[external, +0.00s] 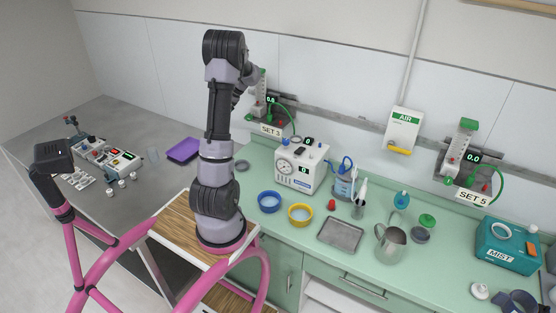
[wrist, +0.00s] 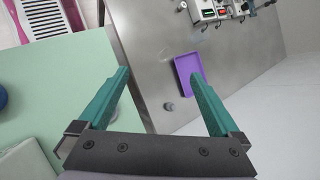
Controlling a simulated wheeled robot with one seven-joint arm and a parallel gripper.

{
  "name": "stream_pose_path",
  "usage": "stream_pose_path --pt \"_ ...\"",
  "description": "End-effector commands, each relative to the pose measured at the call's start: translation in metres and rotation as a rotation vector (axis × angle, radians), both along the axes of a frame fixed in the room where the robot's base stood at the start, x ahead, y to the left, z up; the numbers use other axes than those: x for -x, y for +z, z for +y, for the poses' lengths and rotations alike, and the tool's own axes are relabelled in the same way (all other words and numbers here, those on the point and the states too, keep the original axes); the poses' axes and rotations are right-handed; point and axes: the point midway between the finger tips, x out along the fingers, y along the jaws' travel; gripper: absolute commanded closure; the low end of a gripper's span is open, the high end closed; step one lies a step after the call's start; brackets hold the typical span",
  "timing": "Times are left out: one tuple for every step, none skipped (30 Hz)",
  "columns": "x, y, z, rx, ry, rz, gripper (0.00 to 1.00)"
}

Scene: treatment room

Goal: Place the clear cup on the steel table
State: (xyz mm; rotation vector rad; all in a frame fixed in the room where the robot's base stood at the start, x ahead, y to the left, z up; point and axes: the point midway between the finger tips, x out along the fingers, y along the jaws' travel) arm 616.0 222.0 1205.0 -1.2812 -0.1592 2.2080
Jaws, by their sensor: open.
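A clear cup (external: 153,155) stands on the steel table (external: 130,195) in the external view, between the purple tray and a white device. It is faint and see-through. In the wrist view, a faint clear shape near the device may be the same cup, but I cannot be sure. My gripper (wrist: 160,73) is open, with nothing between its two green fingers. It hangs above the border between the green counter and the steel table (wrist: 145,45). In the external view my arm hides the gripper.
A purple tray (external: 184,150) lies on the steel table, with a white device (external: 108,155) farther left. The green counter (external: 300,240) holds blue (external: 270,202) and yellow (external: 300,214) bowls, a metal tray (external: 341,234) and a steel jug (external: 390,244). The steel table's front is clear.

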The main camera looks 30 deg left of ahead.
Motion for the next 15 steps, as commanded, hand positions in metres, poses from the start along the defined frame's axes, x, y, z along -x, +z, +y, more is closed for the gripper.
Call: stream_pose_path --pt "0.004 0.019 -0.021 0.017 -0.014 -0.072 0.01" --pt "0.006 0.027 -0.033 0.03 -0.02 -0.112 0.01" --pt "0.01 0.037 -0.049 0.047 -0.031 -0.165 0.01" --pt "0.013 0.044 -0.062 0.06 -0.038 -0.205 0.01" --pt "0.017 0.052 -0.074 0.074 -0.045 -0.244 0.01" --pt "0.023 0.061 -0.089 0.092 -0.055 -0.295 0.01" --pt "0.027 0.068 -0.102 0.106 -0.065 -0.335 0.01" --pt "0.032 0.074 -0.113 0.119 -0.074 -0.373 0.01" --pt "0.039 0.081 -0.128 0.138 -0.085 -0.424 0.01" --pt "0.044 0.087 -0.14 0.153 -0.094 -0.46 0.01" --pt "0.05 0.092 -0.151 0.167 -0.103 -0.498 0.01" --pt "0.058 0.098 -0.166 0.188 -0.115 -0.547 0.01" --pt "0.065 0.102 -0.176 0.203 -0.126 -0.584 0.01" --pt "0.071 0.106 -0.187 0.218 -0.134 -0.621 0.01" --pt "0.08 0.11 -0.2 0.238 -0.147 -0.669 0.01"
